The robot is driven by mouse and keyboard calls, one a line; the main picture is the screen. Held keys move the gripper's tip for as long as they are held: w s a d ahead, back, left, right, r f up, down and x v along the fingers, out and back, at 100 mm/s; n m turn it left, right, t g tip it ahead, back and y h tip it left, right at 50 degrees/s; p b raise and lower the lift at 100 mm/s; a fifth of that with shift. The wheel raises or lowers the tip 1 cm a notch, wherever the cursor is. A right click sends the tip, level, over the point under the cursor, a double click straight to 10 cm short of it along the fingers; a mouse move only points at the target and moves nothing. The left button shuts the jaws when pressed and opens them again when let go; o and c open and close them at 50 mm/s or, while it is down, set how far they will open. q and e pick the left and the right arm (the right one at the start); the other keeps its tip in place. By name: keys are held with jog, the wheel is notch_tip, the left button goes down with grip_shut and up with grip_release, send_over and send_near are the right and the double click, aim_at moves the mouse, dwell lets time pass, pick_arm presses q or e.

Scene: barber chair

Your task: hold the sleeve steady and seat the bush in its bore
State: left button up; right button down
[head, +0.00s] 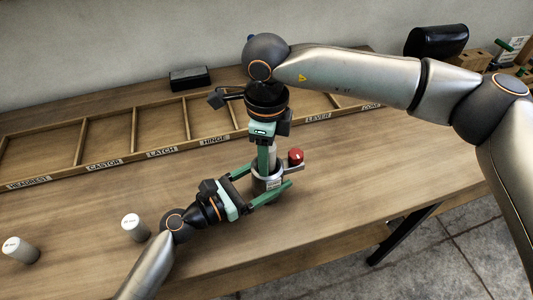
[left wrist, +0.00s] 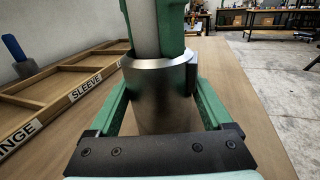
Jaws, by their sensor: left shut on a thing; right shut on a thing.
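The sleeve (head: 262,184) is a grey metal cylinder upright on the bench. My left gripper (head: 272,190) is shut on it from the side, one green finger on each side; the sleeve also fills the middle of the left wrist view (left wrist: 158,95). The bush (left wrist: 145,28) is a pale grey cylinder. My right gripper (head: 268,160) points down from above and is shut on the bush. The bush's lower end is at the sleeve's open top. The near rim hides whether it is inside the bore and how deep.
A red knob (head: 296,155) is beside the sleeve's top. A labelled wooden divider tray (head: 105,168) runs along the back, with a black box (head: 190,78) behind it. The bench right of the sleeve is clear.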

jog(key=shift+r, duration=0.35)
jog(key=shift+r, duration=0.1)
jog(key=shift+r, duration=0.3)
jog(key=shift+f, duration=0.65)
dwell(1.4)
jog(key=shift+r, duration=0.35)
jog(key=shift+f, duration=0.4)
dwell(1.6)
jog(key=shift+r, duration=0.4)
jog(key=shift+d+f, duration=0.1)
jog(key=shift+f, duration=0.45)
dwell(1.4)
